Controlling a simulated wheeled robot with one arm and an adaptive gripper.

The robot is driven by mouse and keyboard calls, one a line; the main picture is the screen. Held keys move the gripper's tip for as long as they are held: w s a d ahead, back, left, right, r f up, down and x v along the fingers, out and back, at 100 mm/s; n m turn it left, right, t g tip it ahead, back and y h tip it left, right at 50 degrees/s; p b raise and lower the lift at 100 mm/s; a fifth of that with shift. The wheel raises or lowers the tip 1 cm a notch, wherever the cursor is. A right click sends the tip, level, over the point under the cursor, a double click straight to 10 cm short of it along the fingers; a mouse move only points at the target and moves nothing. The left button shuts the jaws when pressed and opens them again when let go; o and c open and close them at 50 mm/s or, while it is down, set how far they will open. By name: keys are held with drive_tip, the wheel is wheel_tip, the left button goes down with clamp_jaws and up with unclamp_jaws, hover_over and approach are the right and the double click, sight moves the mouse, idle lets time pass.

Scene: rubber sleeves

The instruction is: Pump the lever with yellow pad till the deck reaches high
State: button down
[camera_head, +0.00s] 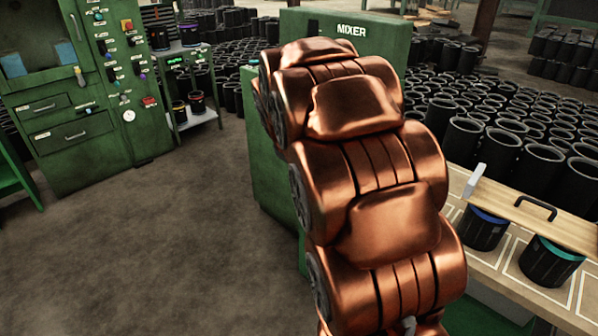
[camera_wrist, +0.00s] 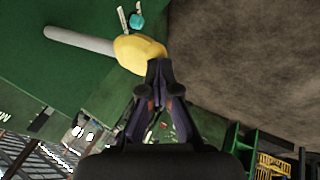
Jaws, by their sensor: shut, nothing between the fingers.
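In the wrist view, the yellow pad (camera_wrist: 136,54) sits on the end of a pale grey lever (camera_wrist: 78,41) that runs off to the upper left. My gripper (camera_wrist: 158,72) is shut and empty. Its fingertips overlap the lower right edge of the pad in the picture; I cannot tell whether they touch it. Just above the pad, a small teal piece (camera_wrist: 136,21) lies beside white marked strips on a green panel (camera_wrist: 90,85). The marks are too small to read. The deck cannot be made out. In the head view, my arm hides the lever, pad and gripper.
In the head view, a green mixer cabinet (camera_head: 388,28) stands behind my arm. A green control cabinet (camera_head: 75,160) and a shelf rack (camera_head: 193,120) stand at left. A bench (camera_head: 572,300) at right holds dark buckets and a handled board (camera_head: 510,208). The left floor is clear.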

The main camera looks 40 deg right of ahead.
drive_tip(key=shift+v, duration=1.95)
drive_tip(key=shift+a, duration=0.1)
drive_tip(key=s+a+f+g+y, duration=0.1)
drive_tip(key=s+a+f+g, duration=0.1)
drive_tip(key=s+a, duration=0.5)
drive_tip(key=s+a+f+m+g+y, duration=0.1)
drive_tip(key=s+a+f+g+y, duration=0.1)
drive_tip(key=s+a, duration=0.6)
drive_tip(key=s+a+f+m+g+y, duration=0.1)
drive_tip(key=s+a+f, duration=0.3)
drive_tip(key=s, duration=1.3)
drive_tip(key=a+g, duration=0.1)
drive_tip(key=a, duration=0.3)
drive_tip(key=shift+s+a+f+g+y, duration=0.2)
drive_tip(key=shift+s+g+y, duration=0.1)
drive_tip(key=shift+g, duration=0.1)
drive_tip(key=shift+d+m, duration=0.15)
drive_tip(key=shift+m, duration=0.15)
